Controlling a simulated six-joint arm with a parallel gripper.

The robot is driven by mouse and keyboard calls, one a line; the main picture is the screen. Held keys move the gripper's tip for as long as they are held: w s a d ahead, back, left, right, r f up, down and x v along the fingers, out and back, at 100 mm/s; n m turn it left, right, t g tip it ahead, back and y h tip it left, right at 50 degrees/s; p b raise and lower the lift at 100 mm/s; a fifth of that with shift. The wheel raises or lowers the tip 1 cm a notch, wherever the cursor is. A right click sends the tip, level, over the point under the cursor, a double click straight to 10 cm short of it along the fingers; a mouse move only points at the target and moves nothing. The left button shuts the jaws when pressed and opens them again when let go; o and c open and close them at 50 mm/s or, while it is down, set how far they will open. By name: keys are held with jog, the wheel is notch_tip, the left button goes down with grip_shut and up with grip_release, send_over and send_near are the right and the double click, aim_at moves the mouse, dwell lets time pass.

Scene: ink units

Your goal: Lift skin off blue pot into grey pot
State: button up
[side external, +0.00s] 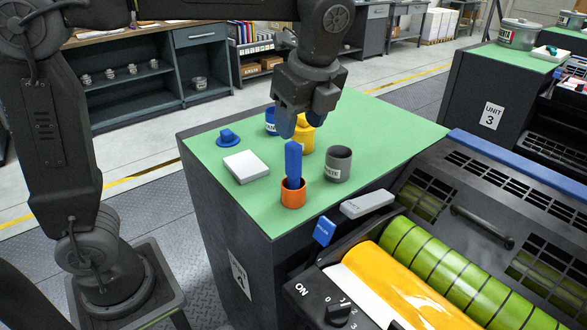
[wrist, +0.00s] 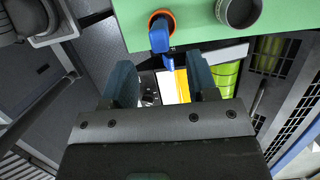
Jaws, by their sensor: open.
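The blue pot (side external: 270,122) stands at the back of the green bench top, partly hidden behind my gripper. Its inside and any skin are not visible. A blue lid with a knob (side external: 228,140) lies to its left. The grey pot (side external: 338,165), with a label, stands open to the right; its rim shows in the wrist view (wrist: 238,12). An orange pot (side external: 293,195) at the front holds an upright tool with a blue handle (side external: 293,160), also seen in the wrist view (wrist: 160,38). My gripper (side external: 304,121) is open and empty, above the bench. Its fingers (wrist: 164,82) are apart.
A yellow pot (side external: 304,137) stands between the blue and grey pots, partly behind my gripper. A pale flat block (side external: 246,167) lies at the left. A press with yellow and green rollers (side external: 437,262) adjoins the bench at right. The right rear of the green top is clear.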

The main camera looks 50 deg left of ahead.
aim_at(294, 144)
jog(key=shift+x, duration=4)
grip_shut()
